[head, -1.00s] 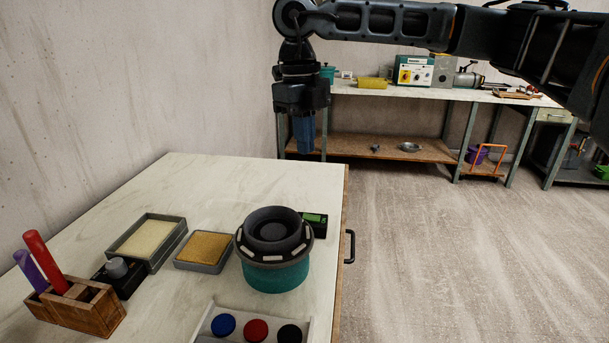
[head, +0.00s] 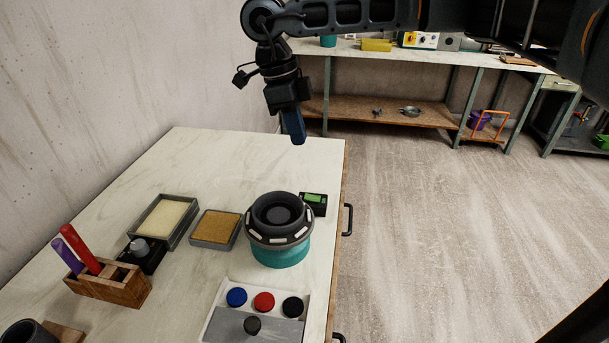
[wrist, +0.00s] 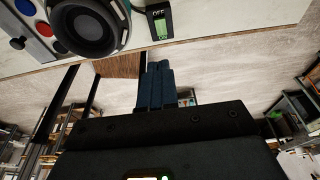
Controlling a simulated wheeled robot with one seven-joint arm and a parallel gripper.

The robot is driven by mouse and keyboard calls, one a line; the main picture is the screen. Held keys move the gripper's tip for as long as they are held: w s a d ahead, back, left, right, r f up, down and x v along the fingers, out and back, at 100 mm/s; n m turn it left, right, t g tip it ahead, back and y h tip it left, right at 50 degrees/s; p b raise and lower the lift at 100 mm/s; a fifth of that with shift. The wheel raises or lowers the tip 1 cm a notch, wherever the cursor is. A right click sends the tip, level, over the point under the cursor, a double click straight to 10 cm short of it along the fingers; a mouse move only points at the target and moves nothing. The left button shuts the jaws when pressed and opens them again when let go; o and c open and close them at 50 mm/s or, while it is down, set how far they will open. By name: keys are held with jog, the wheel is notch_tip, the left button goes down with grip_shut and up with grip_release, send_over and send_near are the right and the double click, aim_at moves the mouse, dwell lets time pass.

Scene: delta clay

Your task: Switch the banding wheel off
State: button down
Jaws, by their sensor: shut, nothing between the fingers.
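The banding wheel (head: 280,250) has a teal base and a dark round head with pale marks on its rim. It stands near the table's right edge. A small black switch box with a green part (head: 313,200) sits just behind it to the right. In the wrist view the switch box (wrist: 160,27) shows the word OFF beside the green part. My gripper (head: 298,142) is shut and empty, its blue fingers pointing down above the far right part of the table, apart from the box. The fingers also show in the wrist view (wrist: 159,66).
On the table (head: 200,150) are a tan-topped tray (head: 216,229), a cream tray (head: 165,221), a black box with a grey knob (head: 143,252), a wooden holder (head: 115,285) and a tray of coloured knobs (head: 225,325). The table's far part is bare. A handle (head: 348,219) juts from its right side.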

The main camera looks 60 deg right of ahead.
jog(key=p, duration=0.3)
send_near(308, 197)
jog(key=x, duration=0.5)
jog(key=shift+s+f, duration=0.1)
jog(key=shift+s, duration=0.25)
jog(key=shift+f, duration=0.55)
jog(key=shift+w+f+b, duration=0.2)
jog(key=shift+f+b, duration=0.3)
jog(key=shift+b, duration=0.25)
jog(key=shift+r, duration=0.15)
jog(key=shift+s+d+r, duration=0.2)
jog(key=shift+s, duration=0.5)
